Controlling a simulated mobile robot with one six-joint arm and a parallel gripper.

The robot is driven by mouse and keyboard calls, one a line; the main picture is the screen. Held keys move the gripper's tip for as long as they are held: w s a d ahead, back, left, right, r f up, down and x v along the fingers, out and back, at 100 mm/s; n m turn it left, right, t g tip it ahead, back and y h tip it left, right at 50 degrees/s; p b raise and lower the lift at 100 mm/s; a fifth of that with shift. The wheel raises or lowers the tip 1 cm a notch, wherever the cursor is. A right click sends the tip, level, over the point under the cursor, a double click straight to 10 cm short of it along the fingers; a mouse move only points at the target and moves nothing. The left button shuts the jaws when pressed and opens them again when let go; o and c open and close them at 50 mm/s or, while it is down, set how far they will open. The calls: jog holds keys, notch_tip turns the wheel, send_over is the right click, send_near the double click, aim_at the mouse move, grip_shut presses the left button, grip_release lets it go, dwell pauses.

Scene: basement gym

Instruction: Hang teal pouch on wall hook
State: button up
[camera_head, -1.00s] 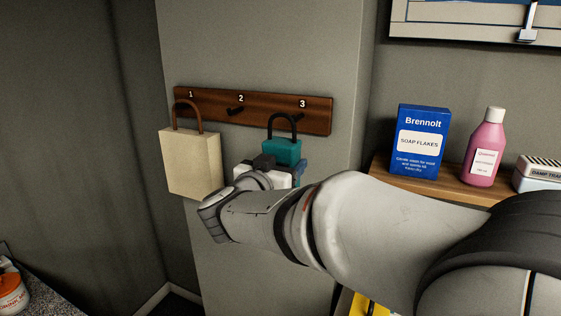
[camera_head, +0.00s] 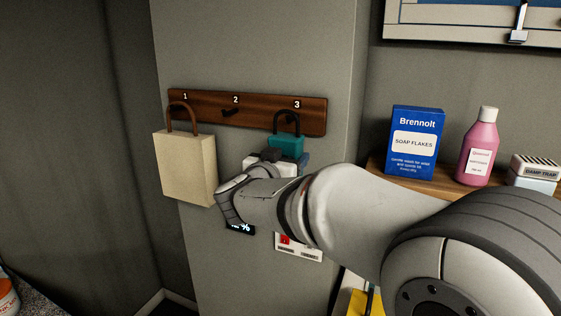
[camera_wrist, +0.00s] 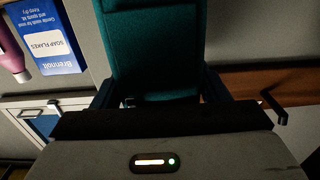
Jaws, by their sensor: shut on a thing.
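The teal pouch (camera_head: 286,145) hangs upright in front of the wall, with its black loop handle (camera_head: 287,112) overlapping the rack just below the number 3. I cannot tell whether the loop is around hook 3 or only in front of it. My gripper (camera_head: 277,160) is shut on the pouch's body; the arm partly hides its lower part. In the wrist view the pouch (camera_wrist: 155,45) fills the space between the fingers. The wooden hook rack (camera_head: 262,111) is on the wall, with hook 2 (camera_head: 231,111) bare. It also shows in the wrist view (camera_wrist: 265,82).
A cream bag (camera_head: 186,170) hangs at hook 1, left of the pouch. On the right, a wooden shelf (camera_head: 378,172) holds a blue soap box (camera_head: 417,140), a pink bottle (camera_head: 477,150) and a damp trap (camera_head: 535,173). A small card (camera_head: 298,247) is on the wall below my arm.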

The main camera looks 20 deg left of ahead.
jog(key=shift+w+d+f, duration=0.1)
jog(key=shift+w, duration=1.2)
jog(key=shift+w+f, duration=0.4)
jog(key=shift+w, duration=0.25)
jog(key=shift+f, duration=0.1)
jog(key=o, duration=1.1)
jog(key=shift+o, duration=0.2)
